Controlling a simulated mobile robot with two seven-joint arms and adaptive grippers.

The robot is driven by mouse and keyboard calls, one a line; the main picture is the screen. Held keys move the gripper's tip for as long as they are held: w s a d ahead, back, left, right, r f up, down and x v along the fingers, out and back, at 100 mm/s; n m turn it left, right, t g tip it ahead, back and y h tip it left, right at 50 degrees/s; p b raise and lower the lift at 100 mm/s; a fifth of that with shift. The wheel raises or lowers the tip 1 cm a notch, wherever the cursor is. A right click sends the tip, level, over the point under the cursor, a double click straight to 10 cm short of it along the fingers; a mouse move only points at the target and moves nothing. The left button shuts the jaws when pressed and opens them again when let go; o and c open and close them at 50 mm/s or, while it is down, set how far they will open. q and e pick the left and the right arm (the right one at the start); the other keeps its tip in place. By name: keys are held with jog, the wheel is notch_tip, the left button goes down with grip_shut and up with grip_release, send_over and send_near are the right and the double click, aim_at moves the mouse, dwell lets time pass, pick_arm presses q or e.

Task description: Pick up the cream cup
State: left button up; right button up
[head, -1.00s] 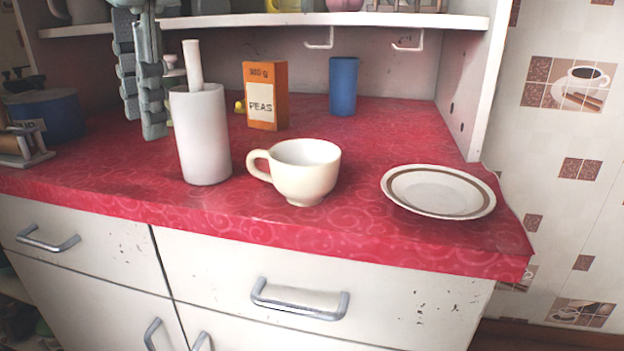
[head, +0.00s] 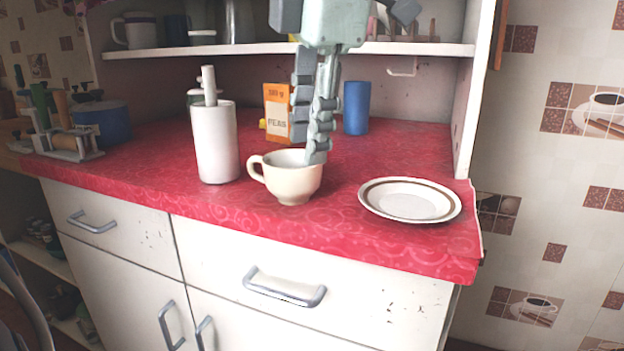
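The cream cup (head: 287,180) stands upright on the red oilcloth counter (head: 255,215), near its front edge, with its handle to the left. My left gripper (head: 308,152) points down at the cup's right side. Its two jointed grey fingers look apart at the tips, so it is open and holds nothing. The nearer finger covers part of the cup's right rim; I cannot tell whether it touches. My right gripper is out of view.
A white cylinder (head: 216,145) stands left of the cup, and a brown-rimmed plate (head: 410,213) lies to the right. An orange peas box (head: 277,105) and a blue tumbler (head: 356,107) stand behind. A shelf (head: 230,50) hangs above the back.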

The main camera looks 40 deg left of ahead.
aim_at(304, 170)
pick_arm(q)
jog(key=x, duration=0.6)
jog(key=shift+a+f, duration=0.1)
jog(key=shift+f, duration=0.2)
grip_shut()
